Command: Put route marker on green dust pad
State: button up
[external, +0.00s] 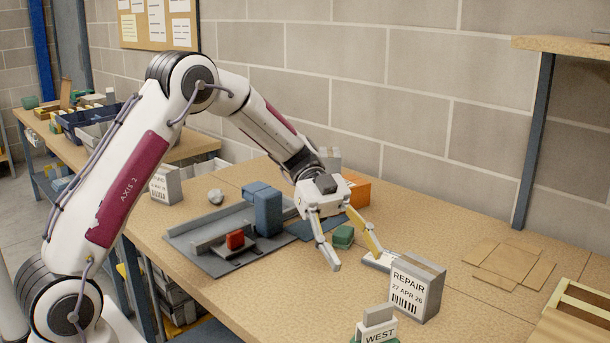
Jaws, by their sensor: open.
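A small grey block with a white label reading "WEST" (379,335), likely the route marker, stands at the bottom edge of the external view, partly cut off. Some green shows low beside it, too cropped to identify. A small green block-like item (343,236) lies on the table behind my gripper; I cannot tell whether it is the dust pad. My gripper (354,254) is open and empty, with its fingers spread and pointing down over the table, behind and left of the "WEST" block.
A grey fixture (207,236) with a red block (235,240) and a blue block (263,208) is to the left. Flat cardboard pieces (508,265) and a wooden crate (585,303) are at right.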

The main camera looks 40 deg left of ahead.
jog(key=w+a+r+n+t+y, duration=0.15)
jog(key=w+r+n+t, duration=0.45)
jog(key=w+r+t, duration=0.8)
jog(key=s+a+r+n+t+y, duration=0.2)
jog(key=a+r+n+t+y, duration=0.15)
jog(key=a, duration=0.45)
jog(key=s+a+r+n+t+y, duration=0.1)
jog(key=a+r+n+t+y, duration=0.1)
jog(key=a+r+n+y, duration=0.4)
jog(key=s+a+f+n+g+y, duration=0.45)
jog(key=s+a, duration=0.55)
jog(key=s, duration=0.4)
jog(key=s+d+f+g+h, duration=0.1)
jog(key=s+f, duration=0.3)
jog(key=s, duration=0.2)
jog(key=s+d+f+n+g+h, duration=0.1)
jog(key=s+d+f+g, duration=0.1)
jog(key=s+f, duration=0.2)
jog(key=s+d+f+n+g+h, duration=0.1)
jog(key=s+f, duration=0.2)
jog(key=s, duration=0.7)
jog(key=shift+s+d+f+g, duration=0.25)
jog(key=shift+d+f+g, duration=0.05)
jog(key=shift+f+g, duration=0.1)
